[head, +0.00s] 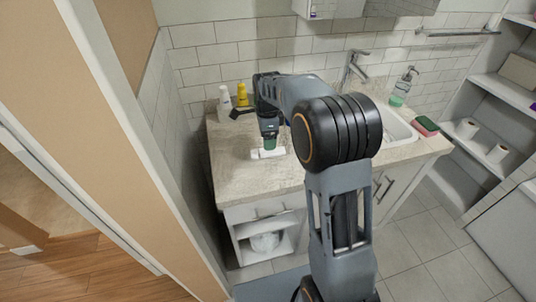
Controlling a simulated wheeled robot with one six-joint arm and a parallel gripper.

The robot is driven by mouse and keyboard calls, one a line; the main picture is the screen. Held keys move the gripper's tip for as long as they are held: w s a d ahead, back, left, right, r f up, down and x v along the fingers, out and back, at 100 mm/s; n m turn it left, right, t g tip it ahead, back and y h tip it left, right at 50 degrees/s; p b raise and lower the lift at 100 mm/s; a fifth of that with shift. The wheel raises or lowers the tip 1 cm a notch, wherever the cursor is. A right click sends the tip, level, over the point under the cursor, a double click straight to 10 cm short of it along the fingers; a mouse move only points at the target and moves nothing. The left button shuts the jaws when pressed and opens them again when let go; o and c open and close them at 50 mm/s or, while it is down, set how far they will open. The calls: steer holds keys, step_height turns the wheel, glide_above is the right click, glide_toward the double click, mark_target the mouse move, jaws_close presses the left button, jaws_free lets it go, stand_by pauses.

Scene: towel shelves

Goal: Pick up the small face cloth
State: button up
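My gripper (268,149) points down over the left part of the countertop, in front of the bottles. A small, flat white thing (258,154) shows right at its tip, low over the counter or on it. It may be the face cloth, but it is too small to tell for sure. I cannot tell whether the fingers are open or shut, or whether they touch it.
The stone-look countertop (235,170) is bare around the gripper. A white bottle (225,103) and a yellow bottle (242,94) stand behind it. To the right are a sink (402,131), tap (352,68), soap dispenser (401,88) and sponge (425,125). White shelves (490,165) hold rolls.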

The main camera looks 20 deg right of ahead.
mark_target(268, 153)
steer(key=shift+s+d+f, duration=0.1)
steer(key=shift+s+f, duration=0.05)
steer(key=shift+f, duration=3.05)
steer(key=shift+c, duration=0.4)
steer(key=c, duration=0.9)
